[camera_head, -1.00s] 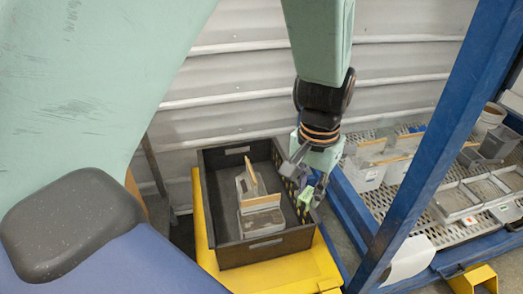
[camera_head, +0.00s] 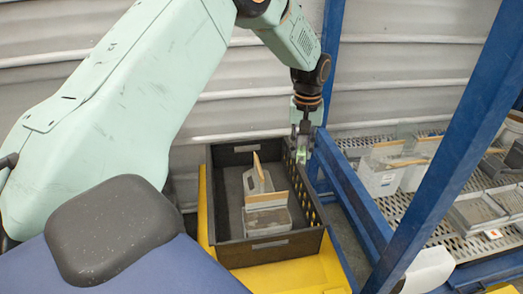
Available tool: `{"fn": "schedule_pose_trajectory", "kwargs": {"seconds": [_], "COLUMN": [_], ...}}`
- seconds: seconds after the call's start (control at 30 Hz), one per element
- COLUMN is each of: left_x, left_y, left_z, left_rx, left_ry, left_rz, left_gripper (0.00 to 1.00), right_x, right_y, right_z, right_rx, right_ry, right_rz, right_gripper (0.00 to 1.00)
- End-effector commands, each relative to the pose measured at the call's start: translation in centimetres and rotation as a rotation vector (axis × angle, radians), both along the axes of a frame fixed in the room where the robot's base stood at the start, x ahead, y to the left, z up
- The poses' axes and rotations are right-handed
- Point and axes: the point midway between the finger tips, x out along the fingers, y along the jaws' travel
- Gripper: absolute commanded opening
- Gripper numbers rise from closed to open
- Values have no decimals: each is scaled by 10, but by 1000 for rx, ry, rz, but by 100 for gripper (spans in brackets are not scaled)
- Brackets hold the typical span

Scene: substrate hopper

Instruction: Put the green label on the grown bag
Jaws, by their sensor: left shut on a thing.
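My left gripper (camera_head: 302,150) is at the right wall of the dark crate (camera_head: 267,247), pointing down. It is shut on a small green piece, which looks like the green label (camera_head: 301,157); the fingers partly hide it. Two grey bags with wooden strips are in the crate: a rear one (camera_head: 257,181) and a front one (camera_head: 266,222). They stand left of and below the gripper, apart from it. More pale bags with wooden strips (camera_head: 379,180) stand on the mesh rack at the right. I cannot tell which bag is the grown one. My right gripper is not in view.
The crate sits on a yellow stand (camera_head: 290,276). Grey trays (camera_head: 480,214) lie on the rack. A corrugated wall (camera_head: 240,110) is behind. The crate has some bare floor.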

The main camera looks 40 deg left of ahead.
Motion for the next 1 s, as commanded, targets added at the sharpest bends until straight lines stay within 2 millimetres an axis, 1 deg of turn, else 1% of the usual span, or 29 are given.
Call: {"fn": "schedule_pose_trajectory", "kwargs": {"seconds": [0.03, 0.2, 0.3, 0.4, 0.5, 0.6, 0.77, 1.0], "left_x": [2, 4, 2, 0, -2, -3, -4, -4], "left_y": [19, 73, 100, 120, 132, 138, 139, 139], "left_z": [-12, -33, -43, -49, -53, -55, -58, -71], "left_rx": [-3, -1, -2, -1, -1, -1, -1, -1], "left_ry": [1, 0, 1, 0, 0, 0, 0, 0], "left_rz": [45, 179, 245, 293, 322, 337, 339, 338], "left_gripper": [9, 9, 9, 9, 9, 9, 9, 9], "right_x": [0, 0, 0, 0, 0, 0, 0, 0], "right_y": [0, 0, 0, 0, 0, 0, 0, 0], "right_z": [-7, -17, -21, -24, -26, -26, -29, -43], "right_rx": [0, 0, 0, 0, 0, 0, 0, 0], "right_ry": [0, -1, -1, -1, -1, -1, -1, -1], "right_rz": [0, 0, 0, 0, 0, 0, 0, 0], "right_gripper": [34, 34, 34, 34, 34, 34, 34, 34]}}
